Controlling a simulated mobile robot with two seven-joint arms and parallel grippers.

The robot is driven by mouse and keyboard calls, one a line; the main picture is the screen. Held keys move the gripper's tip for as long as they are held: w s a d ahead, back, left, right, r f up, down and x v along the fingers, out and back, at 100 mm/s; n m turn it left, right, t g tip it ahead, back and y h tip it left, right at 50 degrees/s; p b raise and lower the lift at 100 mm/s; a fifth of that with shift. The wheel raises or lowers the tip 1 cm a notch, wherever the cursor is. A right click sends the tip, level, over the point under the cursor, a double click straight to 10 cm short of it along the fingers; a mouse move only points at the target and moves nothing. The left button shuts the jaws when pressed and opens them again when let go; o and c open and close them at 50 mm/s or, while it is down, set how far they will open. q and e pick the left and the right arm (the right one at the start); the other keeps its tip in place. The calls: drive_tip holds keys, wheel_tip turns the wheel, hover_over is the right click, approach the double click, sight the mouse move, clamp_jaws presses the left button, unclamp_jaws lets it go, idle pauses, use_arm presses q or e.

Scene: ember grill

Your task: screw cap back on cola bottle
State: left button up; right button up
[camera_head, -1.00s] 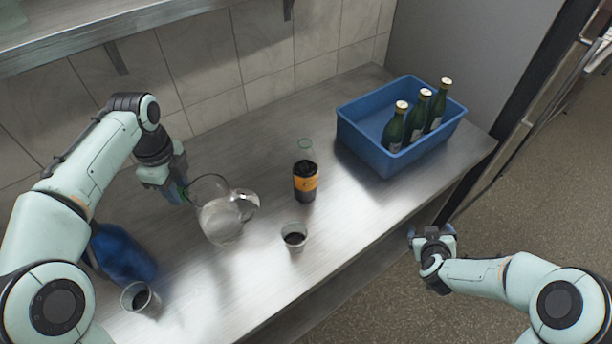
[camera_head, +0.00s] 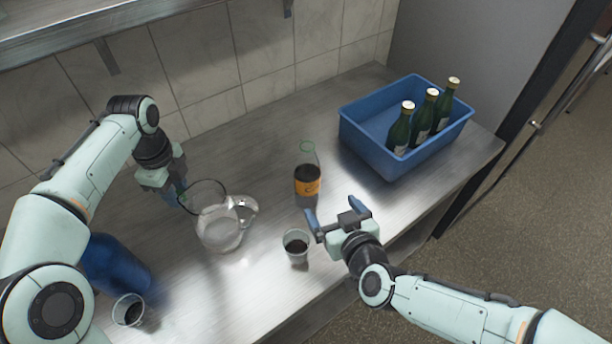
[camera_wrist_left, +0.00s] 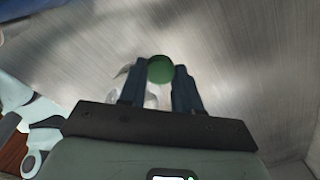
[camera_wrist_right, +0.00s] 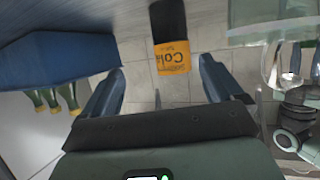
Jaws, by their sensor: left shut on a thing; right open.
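The cola bottle (camera_head: 307,183) stands upright on the metal counter, with dark liquid, an orange label and an uncapped clear neck. It also shows in the right wrist view (camera_wrist_right: 172,45), between and beyond the fingers. My right gripper (camera_head: 334,212) is open and empty, in front of the bottle and to its right, not around it. My left gripper (camera_head: 180,190) is shut on the green cap (camera_wrist_left: 160,69), held between its fingertips in the left wrist view. It is left of the bottle, behind the glass pitcher. The cap is mostly hidden in the head view.
A glass pitcher (camera_head: 220,230) stands between the left gripper and the bottle. A cup of dark drink (camera_head: 296,246) stands before the bottle, another (camera_head: 128,311) at front left. A blue bottle (camera_head: 115,265) stands left. A blue crate (camera_head: 375,150) holds green bottles (camera_head: 399,132).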

sight(312, 193)
drive_tip(key=shift+s+a+r+y, duration=0.1)
drive_tip(key=shift+s+a+y, duration=0.2)
drive_tip(key=shift+s+a, duration=0.2)
drive_tip(key=x, duration=0.7)
use_arm(q)
drive_tip(key=shift+w+r+p, duration=0.2)
drive_tip(key=shift+r+p, duration=0.25)
drive_tip(key=shift+r, duration=0.05)
use_arm(e)
drive_tip(key=x, duration=0.5)
drive_tip(key=shift+w+a+r, duration=0.2)
drive_tip(key=shift+w+r, duration=0.05)
drive_tip(key=shift+r, duration=0.05)
use_arm(q)
drive_tip(key=shift+s, duration=0.1)
use_arm(e)
drive_tip(key=shift+s, duration=0.1)
